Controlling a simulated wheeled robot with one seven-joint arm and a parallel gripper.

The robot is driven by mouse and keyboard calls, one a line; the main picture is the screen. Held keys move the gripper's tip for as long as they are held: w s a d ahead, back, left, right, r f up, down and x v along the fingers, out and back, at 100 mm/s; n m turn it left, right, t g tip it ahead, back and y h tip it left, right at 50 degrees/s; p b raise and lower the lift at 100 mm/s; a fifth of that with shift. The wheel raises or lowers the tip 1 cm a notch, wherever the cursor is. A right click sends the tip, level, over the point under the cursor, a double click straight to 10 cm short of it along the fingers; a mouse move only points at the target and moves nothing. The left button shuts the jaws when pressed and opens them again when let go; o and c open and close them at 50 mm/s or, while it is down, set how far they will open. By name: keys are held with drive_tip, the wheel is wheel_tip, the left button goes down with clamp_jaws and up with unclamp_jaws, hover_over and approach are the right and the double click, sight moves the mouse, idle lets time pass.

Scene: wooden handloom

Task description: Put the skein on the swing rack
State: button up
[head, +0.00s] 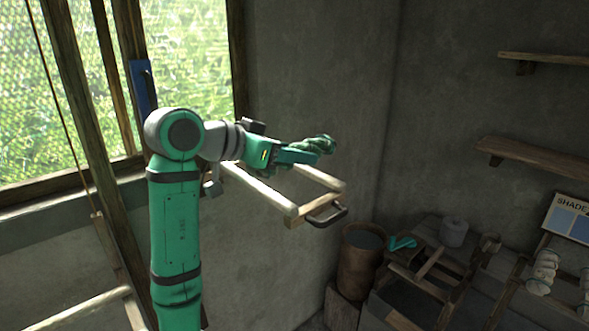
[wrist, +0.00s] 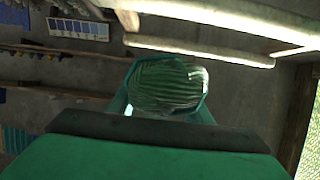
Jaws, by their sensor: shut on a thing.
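My gripper (head: 297,156) is shut on a dark green skein (head: 321,144), held up in the air in the middle of the head view. The skein also shows in the wrist view (wrist: 168,84), between the fingers, with its strands visible. The swing rack (head: 315,208) is a pale wooden frame with a dark handle, standing out from the wall just below and in front of my gripper. The skein is over the rack's far side in the head view; I cannot tell whether they touch. Rack bars (wrist: 205,52) appear close behind the skein in the wrist view.
A wooden barrel (head: 360,262) stands below right of the rack. A low wooden bench (head: 430,265) with a grey spool (head: 454,231) is beside it. Wall shelves (head: 530,150) and a shade board (head: 568,218) are at right. Loom posts and a window are at left.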

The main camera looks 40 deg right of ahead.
sight(294, 168)
drive_tip(key=shift+w+d+f, duration=0.1)
drive_tip(key=shift+w+f, duration=0.05)
drive_tip(key=shift+f, duration=0.05)
drive_tip(key=shift+w+d+f, duration=0.1)
drive_tip(key=shift+f, duration=0.85)
drive_tip(key=shift+w+d+f, duration=0.1)
drive_tip(key=shift+f, duration=0.8)
drive_tip(key=shift+f, duration=0.1)
drive_tip(key=o, duration=1.2)
drive_tip(key=shift+c, duration=0.2)
drive_tip(key=shift+a+r, duration=0.1)
drive_tip(key=shift+r, duration=0.1)
drive_tip(key=v, duration=1.1)
drive_tip(key=shift+s+a+r, duration=0.15)
drive_tip(key=shift+a+r, duration=0.05)
drive_tip(key=shift+a, duration=0.15)
